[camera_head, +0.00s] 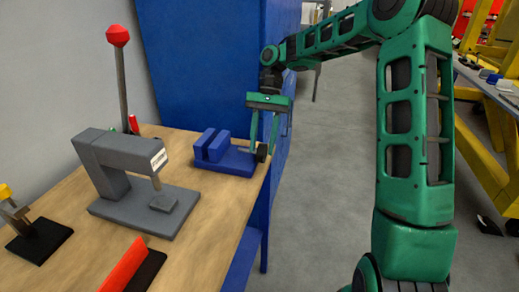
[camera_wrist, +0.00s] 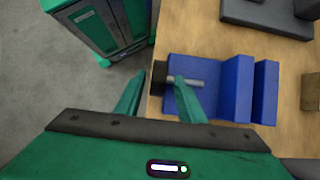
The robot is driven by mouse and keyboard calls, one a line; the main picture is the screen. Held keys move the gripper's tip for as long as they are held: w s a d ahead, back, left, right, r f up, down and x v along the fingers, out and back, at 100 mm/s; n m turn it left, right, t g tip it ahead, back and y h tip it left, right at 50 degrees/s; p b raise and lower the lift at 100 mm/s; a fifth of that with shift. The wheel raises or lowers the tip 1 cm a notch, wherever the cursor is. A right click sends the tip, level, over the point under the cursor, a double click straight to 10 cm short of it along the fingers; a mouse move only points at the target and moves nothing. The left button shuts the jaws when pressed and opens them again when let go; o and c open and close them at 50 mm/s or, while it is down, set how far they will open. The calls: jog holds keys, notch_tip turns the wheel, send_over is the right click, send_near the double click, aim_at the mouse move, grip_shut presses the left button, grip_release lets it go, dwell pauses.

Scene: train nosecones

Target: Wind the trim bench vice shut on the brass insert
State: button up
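The blue bench vice (camera_head: 226,159) sits at the right edge of the wooden bench, and it also shows in the wrist view (camera_wrist: 205,100). Its two upright jaws stand a little apart. I cannot make out a brass insert between them. A grey screw runs from the vice to a black knob (camera_wrist: 159,77) at the bench edge. My gripper (camera_head: 263,150) hangs down over this screw end. In the wrist view my gripper (camera_wrist: 158,79) is open, one finger each side of the knob, with a visible gap on the left. Whether the right finger touches is unclear.
A grey press (camera_head: 110,165) stands on the bench (camera_head: 205,222) left of the vice. A red-knobbed lever (camera_head: 119,60) rises behind it. A red-and-black piece (camera_head: 128,264) lies in front. A blue cabinet (camera_head: 205,60) stands behind.

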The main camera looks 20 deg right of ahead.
jog(key=v, duration=0.8)
jog(key=shift+w+r, duration=0.25)
jog(key=shift+r, duration=0.05)
jog(key=shift+d, duration=0.1)
